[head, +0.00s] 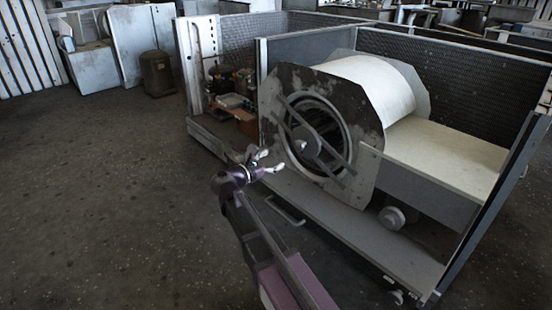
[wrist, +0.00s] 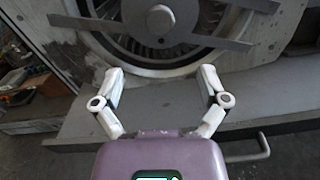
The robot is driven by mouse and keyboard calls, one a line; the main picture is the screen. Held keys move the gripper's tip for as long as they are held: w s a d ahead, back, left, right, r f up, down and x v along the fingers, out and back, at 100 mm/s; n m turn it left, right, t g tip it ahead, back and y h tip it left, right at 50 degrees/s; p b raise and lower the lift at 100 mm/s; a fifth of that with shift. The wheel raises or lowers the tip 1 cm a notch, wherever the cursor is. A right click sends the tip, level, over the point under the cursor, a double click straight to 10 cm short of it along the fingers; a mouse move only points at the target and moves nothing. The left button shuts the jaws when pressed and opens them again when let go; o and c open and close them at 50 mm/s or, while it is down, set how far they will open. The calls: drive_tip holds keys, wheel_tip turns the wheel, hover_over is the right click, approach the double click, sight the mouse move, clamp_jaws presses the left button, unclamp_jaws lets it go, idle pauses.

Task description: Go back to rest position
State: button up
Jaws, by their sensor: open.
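My gripper (head: 268,162) is open and empty in the head view, at the end of my purple arm. It is in front of the blower housing (head: 367,153), near the round inlet of its scuffed front plate. In the wrist view my gripper (wrist: 160,84) shows two white fingers spread apart, with nothing between them. The blower housing's inlet (wrist: 150,30) fills the top of that view, with a hub and dark cross bars. The fingers look apart from the inlet, above the grey ledge (wrist: 180,108).
The housing sits in an open cabinet with dark quilted walls (head: 460,78). A handle (head: 285,211) sticks out from the cabinet's lower front. Small items and a brown box (head: 242,121) lie in the left compartment. A brown bin (head: 157,73) stands at the back left. The floor at left is clear.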

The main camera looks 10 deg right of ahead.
drive_tip(key=shift+d, duration=0.1)
drive_tip(key=s+d+f+m+g+y, duration=0.1)
drive_tip(key=s+d+f+m+g, duration=0.1)
drive_tip(key=d+m, duration=0.1)
drive_tip(key=s+d+f+m+g+y+p, duration=0.1)
drive_tip(key=s+d+f+m+g+y, duration=0.1)
drive_tip(key=s+d+f+m, duration=0.1)
drive_tip(key=s+d+f+m+g+y+p, duration=0.1)
drive_tip(key=s+d+f+m+g, duration=0.1)
drive_tip(key=s+d+f+m, duration=0.1)
drive_tip(key=shift+s+d+f+m, duration=0.15)
drive_tip(key=shift+d+f+m, duration=0.05)
drive_tip(key=shift+d+m, duration=0.35)
drive_tip(key=s+f+m+g+y+p, duration=0.4)
drive_tip(key=s+m+g+y, duration=0.1)
drive_tip(key=s+m+y, duration=0.75)
wheel_tip(320, 180, up, 37)
drive_tip(key=s+h+p, duration=0.1)
drive_tip(key=h+p, duration=0.1)
drive_tip(key=p, duration=3.5)
drive_tip(key=shift+s+a+m, duration=0.15)
drive_tip(key=shift+a+m, duration=0.1)
drive_tip(key=shift+m, duration=0.05)
drive_tip(key=shift+f, duration=0.1)
